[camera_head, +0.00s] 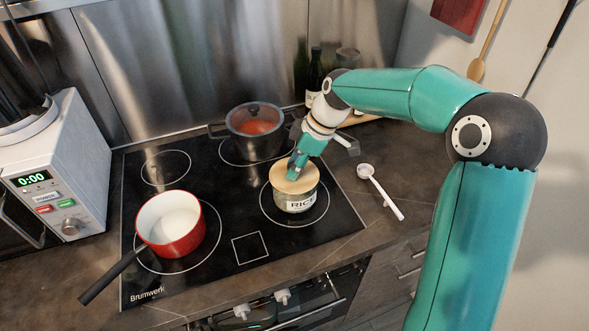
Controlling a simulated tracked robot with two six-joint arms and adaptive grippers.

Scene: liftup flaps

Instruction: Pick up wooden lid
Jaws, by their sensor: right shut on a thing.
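The wooden lid (283,181) is a round, pale disc on top of a glass jar (296,202) labelled RICE, on the right front ring of the hob. My right gripper (293,173) reaches down from the upper right and is shut on the lid at its top. The fingertips hide part of the lid's middle. I cannot tell whether the lid rests on the jar's rim or is slightly above it. My left gripper is not in view.
A red pan (182,243) stands front left on the hob (215,270). A dark pot (254,146) with a lid stands behind the jar. A white spoon (386,197) lies on the counter to the right. A microwave (62,160) stands at left, bottles (314,75) at the back.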

